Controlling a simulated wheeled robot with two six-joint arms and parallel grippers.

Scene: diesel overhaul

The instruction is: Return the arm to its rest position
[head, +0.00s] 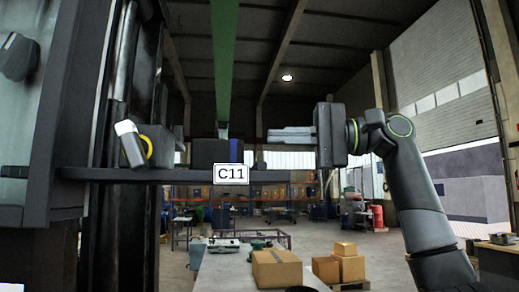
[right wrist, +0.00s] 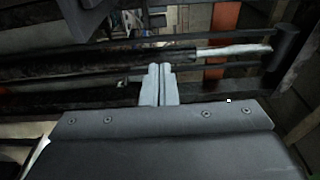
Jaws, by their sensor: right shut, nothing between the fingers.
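My right arm (head: 420,195) comes in from the right of the head view, its forearm rising and its wrist bent to the left. My right gripper (head: 272,134) points left in mid-air, with its pale fingers together and nothing visible held. It appears just right of the dark box above the C11 label; the gap in depth is unclear. In the right wrist view the two fingers (right wrist: 159,70) lie side by side, in front of dark horizontal bars (right wrist: 100,70). My left gripper is not in view.
A dark horizontal bar (head: 130,176) with a C11 label (head: 231,174) crosses the left half. A dark box (head: 208,152) sits above it. A tall dark structure (head: 75,90) fills the left. Open hall floor lies behind.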

